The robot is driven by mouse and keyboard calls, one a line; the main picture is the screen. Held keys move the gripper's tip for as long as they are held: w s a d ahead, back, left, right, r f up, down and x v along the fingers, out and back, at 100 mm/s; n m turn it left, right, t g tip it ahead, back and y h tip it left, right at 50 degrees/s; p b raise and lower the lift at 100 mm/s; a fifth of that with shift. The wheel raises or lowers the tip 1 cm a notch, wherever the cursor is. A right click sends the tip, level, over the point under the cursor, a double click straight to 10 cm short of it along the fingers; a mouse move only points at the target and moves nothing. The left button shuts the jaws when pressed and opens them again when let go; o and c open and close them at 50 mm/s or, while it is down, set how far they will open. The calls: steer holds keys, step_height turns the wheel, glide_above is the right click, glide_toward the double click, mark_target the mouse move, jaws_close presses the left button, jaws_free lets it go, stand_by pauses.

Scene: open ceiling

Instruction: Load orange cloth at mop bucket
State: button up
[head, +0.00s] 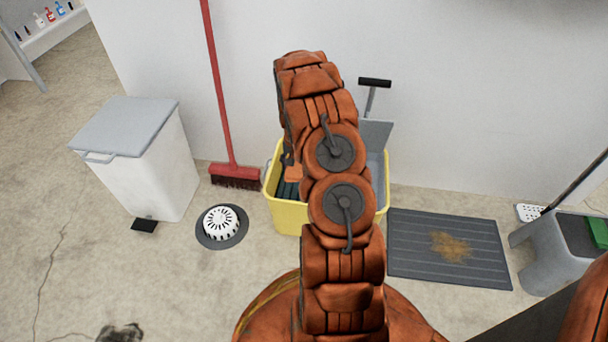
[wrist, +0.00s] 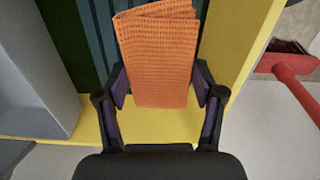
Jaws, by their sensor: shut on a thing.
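An orange cloth (wrist: 158,52), folded and waffle-textured, is held between the fingers of my gripper (wrist: 160,88) in the wrist view. The gripper is shut on its near part. A corner of the cloth (head: 293,172) shows in the head view, left of my arm. The yellow mop bucket (head: 291,217) stands against the wall, largely hidden behind my arm. In the wrist view the bucket's yellow wall (wrist: 228,50) and dark ribbed inside lie beneath the cloth. I cannot tell whether the cloth touches the bucket.
A red broom (head: 234,174) leans on the wall left of the bucket. A white bin (head: 146,160) and a floor drain (head: 221,226) are further left. A grey mat (head: 410,256) with a brown stain lies right.

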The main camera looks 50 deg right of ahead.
steer(key=shift+m, duration=0.4)
steer(key=s+f, duration=0.1)
steer(key=d+f, duration=0.1)
steer(key=s+d+f, duration=0.1)
steer(key=f, duration=0.1)
steer(key=shift+s, duration=0.35)
steer(key=shift+w+d+f+b, duration=0.1)
steer(key=shift+f+b, duration=1.35)
steer(key=shift+f, duration=1.35)
steer(key=shift+f, duration=0.55)
steer(key=shift+r, duration=0.1)
steer(key=shift+r+p, duration=1.6)
steer(key=shift+r, duration=1.85)
